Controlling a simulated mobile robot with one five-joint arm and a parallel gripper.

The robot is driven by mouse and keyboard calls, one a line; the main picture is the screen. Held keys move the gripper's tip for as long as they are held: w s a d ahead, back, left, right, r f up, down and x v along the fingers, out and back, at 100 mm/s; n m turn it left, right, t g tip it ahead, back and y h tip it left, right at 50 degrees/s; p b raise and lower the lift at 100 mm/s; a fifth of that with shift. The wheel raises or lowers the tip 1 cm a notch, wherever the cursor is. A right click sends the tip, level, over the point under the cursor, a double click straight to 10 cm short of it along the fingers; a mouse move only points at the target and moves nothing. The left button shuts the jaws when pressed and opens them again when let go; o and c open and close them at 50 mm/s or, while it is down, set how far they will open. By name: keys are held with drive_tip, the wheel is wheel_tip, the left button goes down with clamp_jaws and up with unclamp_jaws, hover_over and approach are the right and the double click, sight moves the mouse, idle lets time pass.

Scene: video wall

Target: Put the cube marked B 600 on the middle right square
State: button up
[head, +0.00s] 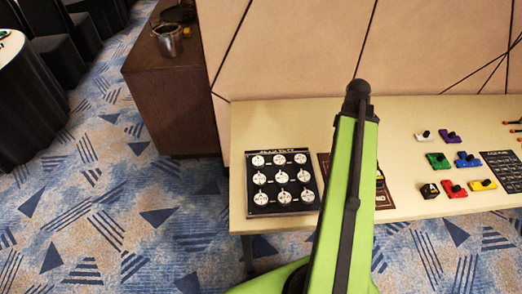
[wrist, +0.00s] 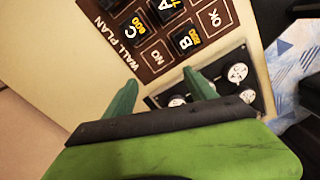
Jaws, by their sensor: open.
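The cube marked B 600 (wrist: 186,40) is black with a white letter and yellow digits. In the wrist view it is on the brown WALL PLAN board (wrist: 105,12), beyond my fingertips. A black cube marked C (wrist: 153,14) also shows there. A further black face with a 7 is cut off at the top edge. My gripper (wrist: 163,85) is open, its two green fingers apart with nothing seen between them. In the head view my green arm covers most of the board (head: 324,165) and hides the gripper. I cannot tell which square is the middle right one.
Left of the board is a black panel (head: 250,207) with several white round dials. A brown cabinet (head: 172,105) stands left.

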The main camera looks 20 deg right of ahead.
drive_tip(key=w+a+m, duration=0.3)
drive_tip(key=a, duration=0.9)
drive_tip(key=w+a+m, duration=0.3)
drive_tip(key=a, duration=0.9)
drive_tip(key=w+a+m, duration=0.3)
drive_tip(key=a+m, duration=0.1)
drive_tip(key=a, duration=0.8)
drive_tip(key=shift+w+a, duration=0.1)
drive_tip(key=shift+w, duration=0.05)
